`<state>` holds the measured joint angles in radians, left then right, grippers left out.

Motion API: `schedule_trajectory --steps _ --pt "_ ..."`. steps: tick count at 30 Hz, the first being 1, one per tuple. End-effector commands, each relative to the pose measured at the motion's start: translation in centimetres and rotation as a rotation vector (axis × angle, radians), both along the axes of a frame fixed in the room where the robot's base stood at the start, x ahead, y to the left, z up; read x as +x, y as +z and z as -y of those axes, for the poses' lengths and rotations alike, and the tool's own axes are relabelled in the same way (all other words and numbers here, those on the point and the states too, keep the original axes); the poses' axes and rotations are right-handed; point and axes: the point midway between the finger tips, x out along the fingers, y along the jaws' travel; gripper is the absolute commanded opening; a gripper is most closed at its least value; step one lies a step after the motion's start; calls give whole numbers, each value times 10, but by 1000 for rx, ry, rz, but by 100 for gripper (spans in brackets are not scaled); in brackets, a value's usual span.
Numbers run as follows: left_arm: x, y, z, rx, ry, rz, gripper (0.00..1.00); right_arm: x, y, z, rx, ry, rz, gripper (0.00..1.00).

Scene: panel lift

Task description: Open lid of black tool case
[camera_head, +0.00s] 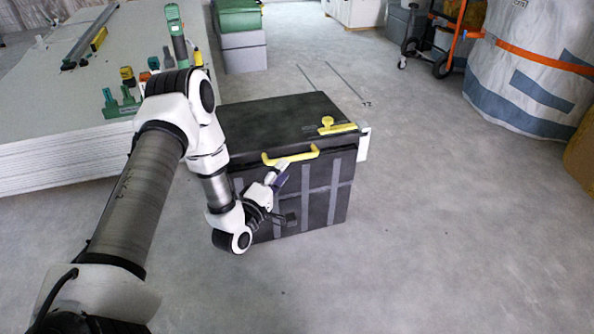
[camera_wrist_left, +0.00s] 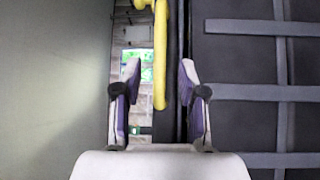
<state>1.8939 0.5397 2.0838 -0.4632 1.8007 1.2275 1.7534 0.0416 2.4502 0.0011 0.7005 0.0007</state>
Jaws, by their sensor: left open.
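The black tool case (camera_head: 283,118) stands on the floor with its lid closed. A yellow handle (camera_head: 290,155) runs along the lid's front edge, and a yellow latch (camera_head: 335,127) sits on the top at the right. My left gripper (camera_head: 281,174) is at the front of the case, just below the handle. In the left wrist view its open fingers (camera_wrist_left: 157,85) appear on either side of the yellow handle (camera_wrist_left: 160,60), with gaps visible. I cannot tell whether a finger touches it. The ribbed case front (camera_wrist_left: 245,90) fills the right side there. My right gripper is not in view.
A stack of white panels (camera_head: 60,120) with tools on it stands at the left. Green and grey boxes (camera_head: 243,50) are behind the case. A large white bag (camera_head: 530,75) and an orange trolley (camera_head: 452,50) are at the back right. The floor right of the case is clear.

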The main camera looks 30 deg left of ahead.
Motion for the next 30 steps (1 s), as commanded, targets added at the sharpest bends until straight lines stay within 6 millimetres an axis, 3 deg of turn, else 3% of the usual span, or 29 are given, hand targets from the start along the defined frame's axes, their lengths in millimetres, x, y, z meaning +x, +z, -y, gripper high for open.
schedule_trajectory --steps 3,9,17,18,21,30 --pt "24 -1 -1 4 -1 6 41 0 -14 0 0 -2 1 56" --pt "55 3 -4 1 0 1 41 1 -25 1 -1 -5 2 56" --pt "60 6 -4 0 0 -1 41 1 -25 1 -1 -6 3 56" --pt "60 6 -4 0 0 -1 38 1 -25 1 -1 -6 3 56" --pt "60 6 -4 0 0 -2 2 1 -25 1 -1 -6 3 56" --pt "60 8 -4 -2 0 -4 0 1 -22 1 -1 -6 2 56"
